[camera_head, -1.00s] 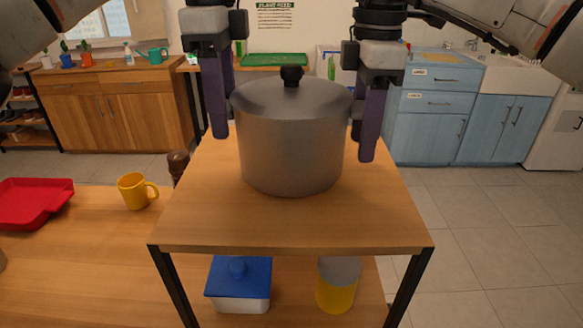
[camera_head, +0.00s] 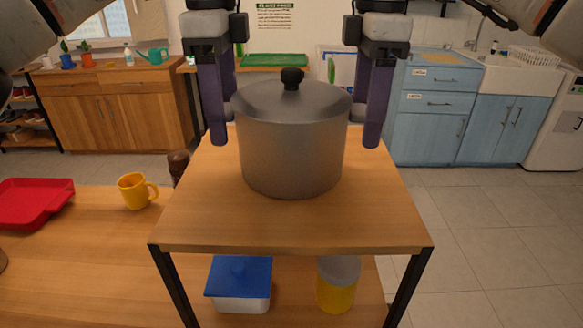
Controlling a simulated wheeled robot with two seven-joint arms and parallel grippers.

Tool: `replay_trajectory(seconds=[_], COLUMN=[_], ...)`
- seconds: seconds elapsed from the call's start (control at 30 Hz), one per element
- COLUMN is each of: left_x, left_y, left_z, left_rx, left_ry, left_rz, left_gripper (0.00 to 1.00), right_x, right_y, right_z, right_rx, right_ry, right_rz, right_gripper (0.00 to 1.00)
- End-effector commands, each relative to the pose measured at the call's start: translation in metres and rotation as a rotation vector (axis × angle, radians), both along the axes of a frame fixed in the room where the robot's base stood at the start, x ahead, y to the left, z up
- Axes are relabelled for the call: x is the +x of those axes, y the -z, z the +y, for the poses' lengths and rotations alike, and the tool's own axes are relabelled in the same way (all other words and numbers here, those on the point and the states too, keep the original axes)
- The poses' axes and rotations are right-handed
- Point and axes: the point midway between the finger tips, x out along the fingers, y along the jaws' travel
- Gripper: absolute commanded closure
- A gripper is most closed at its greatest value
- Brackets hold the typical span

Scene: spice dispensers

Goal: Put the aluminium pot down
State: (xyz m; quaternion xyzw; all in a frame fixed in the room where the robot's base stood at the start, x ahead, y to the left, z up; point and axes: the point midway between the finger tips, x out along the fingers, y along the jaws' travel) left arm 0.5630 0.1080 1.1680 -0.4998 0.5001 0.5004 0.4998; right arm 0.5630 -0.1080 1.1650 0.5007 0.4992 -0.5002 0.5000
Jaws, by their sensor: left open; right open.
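The aluminium pot (camera_head: 291,150) is grey, with a lid and a black knob, and stands upright on the wooden top of a small table (camera_head: 290,226). My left gripper (camera_head: 222,138) points down at the pot's left side, its purple fingers open beside the left handle. My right gripper (camera_head: 368,138) points down at the pot's right side, its purple fingers open beside the right handle. Both handles are partly hidden by the fingers, and I cannot tell whether the fingers touch them.
A yellow mug (camera_head: 136,191), a red tray (camera_head: 35,203) and a dark brown object (camera_head: 179,165) are on the wooden surface at left. A blue-lidded box (camera_head: 238,284) and a yellow container (camera_head: 338,285) are on the lower shelf. The tabletop in front of the pot is bare.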

Motion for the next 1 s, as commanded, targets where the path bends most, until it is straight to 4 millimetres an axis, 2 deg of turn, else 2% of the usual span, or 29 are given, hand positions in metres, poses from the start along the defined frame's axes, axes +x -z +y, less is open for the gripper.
replay_trajectory(seconds=[0.1,0.3,0.73,0.87,1.0], left_x=[0.000,0.000,0.001,0.007,0.016], left_y=[0.000,0.000,0.000,0.004,0.018], left_z=[0.000,0.000,0.004,0.022,0.060], left_rx=[0.000,0.000,-0.001,-0.013,-0.036], left_ry=[0.000,0.000,0.008,0.056,0.145], left_rz=[0.000,0.000,0.003,0.016,0.035], left_gripper=[0.38,0.38,0.38,0.38,0.38], right_x=[0.000,0.000,0.001,0.010,0.026], right_y=[-0.020,-0.036,-0.042,-0.058,-0.084], right_z=[0.001,0.000,-0.001,-0.011,-0.030], right_rx=[0.001,0.001,0.009,0.049,0.131], right_ry=[0.000,-0.001,-0.006,-0.034,-0.097], right_rz=[-0.002,0.000,-0.005,-0.036,-0.104], right_gripper=[0.38,0.38,0.38,0.38,0.38])
